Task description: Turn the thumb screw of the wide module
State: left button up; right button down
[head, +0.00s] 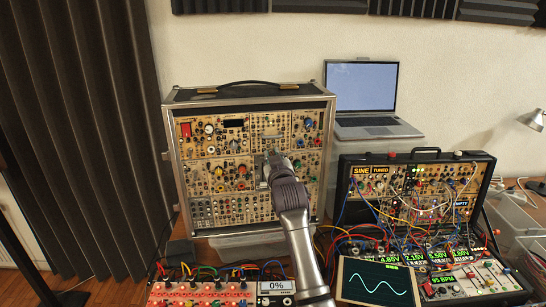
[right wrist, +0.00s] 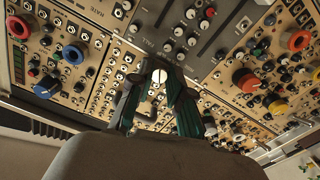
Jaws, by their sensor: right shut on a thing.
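The tall case (head: 328,150) of synth modules stands upright at the back, its face filled with tan panels of knobs and jacks. My right gripper (head: 267,164) is at the middle of this face, and my arm hides the panels behind it. In the right wrist view its green-padded fingers (right wrist: 159,86) are closed on a small pale round thumb screw (right wrist: 158,76) at the panel. I cannot tell the edges of the wide module, as the fingers and wrist cover part of the panels. My left gripper is out of view.
A second open case (head: 485,158) with patch cables stands at the right, before a laptop (head: 365,88) on a clear box. Loose cables lie between.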

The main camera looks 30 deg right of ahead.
dwell(0.5)
jog(key=c, duration=1.1)
grip_release()
jog(key=v, duration=1.2)
